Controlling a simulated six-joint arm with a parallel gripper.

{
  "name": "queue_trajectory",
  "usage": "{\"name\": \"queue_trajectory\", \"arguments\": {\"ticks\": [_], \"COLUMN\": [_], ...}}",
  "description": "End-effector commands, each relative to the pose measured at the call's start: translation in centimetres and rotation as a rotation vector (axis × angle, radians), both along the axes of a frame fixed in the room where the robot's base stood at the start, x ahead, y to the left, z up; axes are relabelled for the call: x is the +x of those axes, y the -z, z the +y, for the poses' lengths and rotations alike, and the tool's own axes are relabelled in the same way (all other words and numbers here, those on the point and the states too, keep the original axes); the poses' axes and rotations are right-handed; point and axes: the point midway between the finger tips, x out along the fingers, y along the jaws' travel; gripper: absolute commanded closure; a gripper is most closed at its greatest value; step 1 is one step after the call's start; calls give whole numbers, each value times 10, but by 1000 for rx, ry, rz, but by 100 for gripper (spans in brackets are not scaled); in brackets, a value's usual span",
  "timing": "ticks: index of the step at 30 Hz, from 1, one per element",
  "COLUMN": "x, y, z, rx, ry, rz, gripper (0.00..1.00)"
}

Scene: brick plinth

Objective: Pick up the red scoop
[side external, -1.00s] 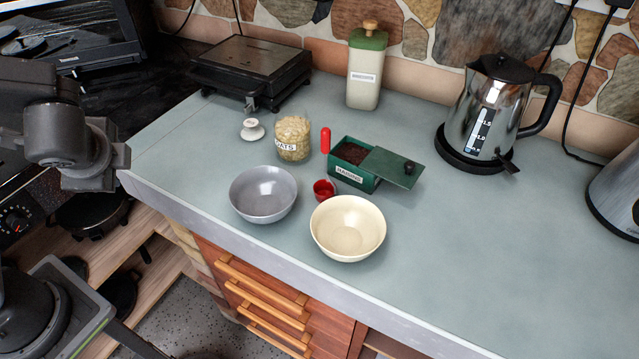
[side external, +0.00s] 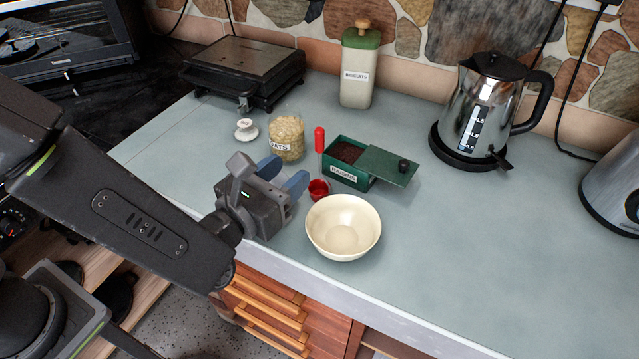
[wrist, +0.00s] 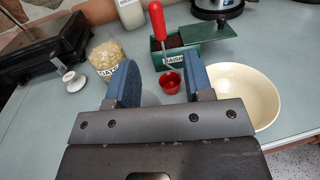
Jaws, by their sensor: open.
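The red scoop (side external: 319,188) stands on the counter just in front of the raisins box, its red handle (side external: 319,140) sticking upright. In the wrist view the scoop's red cup (wrist: 172,82) shows beyond my fingers, with the handle (wrist: 157,20) rising above it. My gripper (side external: 283,175) is open and empty, a short way to the left of the scoop, its blue fingers pointing towards it. In the wrist view the scoop appears between the two blue fingertips (wrist: 160,82), farther off and touching neither.
The green raisins box (side external: 345,175) with its lid ajar is right behind the scoop. A cream bowl (side external: 343,240) stands close in front.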

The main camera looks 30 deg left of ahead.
Motion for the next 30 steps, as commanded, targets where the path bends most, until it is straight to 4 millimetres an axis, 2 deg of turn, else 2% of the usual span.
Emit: {"name": "queue_trajectory", "arguments": {"ticks": [3, 7, 14, 24, 30], "x": [25, 45, 60, 104, 108], "y": [0, 0, 0, -2, -3], "z": [-3, -6, -9, -16, -17], "rx": [-1, -1, -1, -2, -1], "ry": [-6, -5, -4, -5, -3], "rz": [0, 1, 2, 1, 2], "gripper": [53, 53, 53, 53, 53]}}
